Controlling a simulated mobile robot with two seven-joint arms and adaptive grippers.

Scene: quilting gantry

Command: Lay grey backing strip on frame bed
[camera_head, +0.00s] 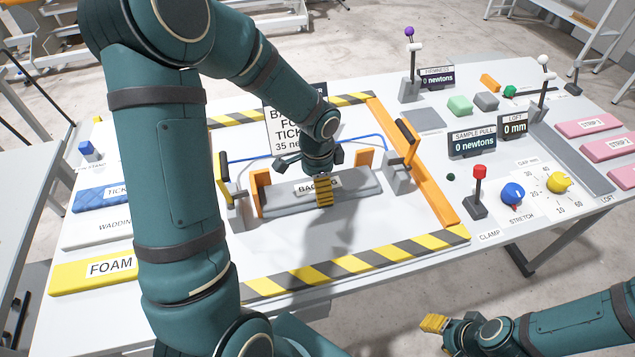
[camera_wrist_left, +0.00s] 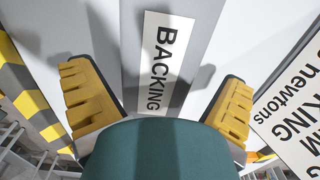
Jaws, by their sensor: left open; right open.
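The grey backing strip (camera_head: 358,185), labelled BACKING, lies lengthwise across the white frame bed (camera_head: 355,240), between orange upright blocks. My left gripper (camera_head: 323,188) is above the middle of the strip, pointing down, and partly covers its label. In the left wrist view my gripper (camera_wrist_left: 155,80) is open, with a yellow ribbed finger on each side of the strip (camera_wrist_left: 203,45) and its label. No hold on the strip shows, and the exact height of the fingers over the bed is unclear. My right gripper (camera_head: 436,323) is off the table's front edge, away from the strip.
Orange bars and yellow-black striped edges (camera_head: 345,270) border the bed. Clamps with dark handles (camera_head: 406,145) stand at both ends of the strip. Ticking, wadding and yellow foam (camera_head: 75,277) lie left. Levers, knobs (camera_head: 512,194) and pink strips (camera_head: 590,125) are right.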

